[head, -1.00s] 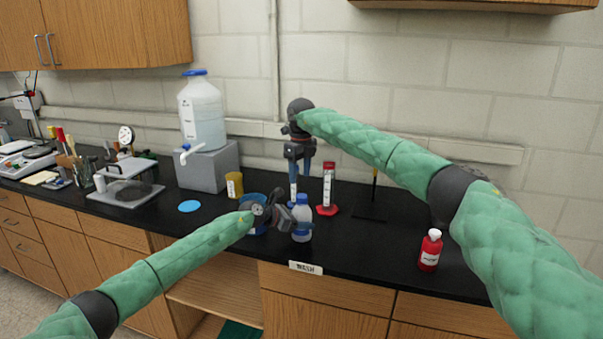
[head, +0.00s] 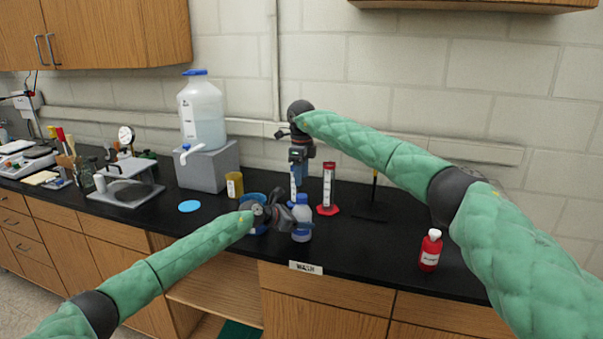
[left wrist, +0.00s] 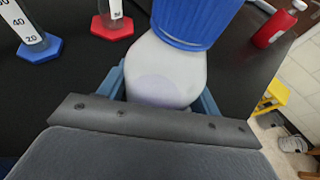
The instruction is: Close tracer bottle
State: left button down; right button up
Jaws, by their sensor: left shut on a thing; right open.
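A translucent white bottle (head: 302,218) with a ribbed blue cap (head: 302,198) stands near the counter's front edge. My left gripper (head: 283,217) is shut on its body. In the left wrist view the fingers flank the bottle (left wrist: 165,72), and the blue cap (left wrist: 197,20) sits on its top; I cannot tell how tight it is. My right gripper (head: 298,172) is open and points down, behind and above the bottle, apart from the cap. A red bottle (head: 429,256) with a white cap stands to the right. I cannot read which bottle is labelled tracer.
A red-based cylinder (head: 328,190) and a blue-based cylinder (left wrist: 32,40) stand close behind the held bottle. A dark stand (head: 371,210) is at right. The counter before the red bottle is clear.

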aim_at(302, 196)
notch_tip(302, 196, down, 8)
jog(key=shift+r, duration=0.25)
jog(key=c, duration=1)
jog(key=o, duration=1.2)
jog(key=shift+c, duration=0.2)
jog(key=shift+r, duration=0.15)
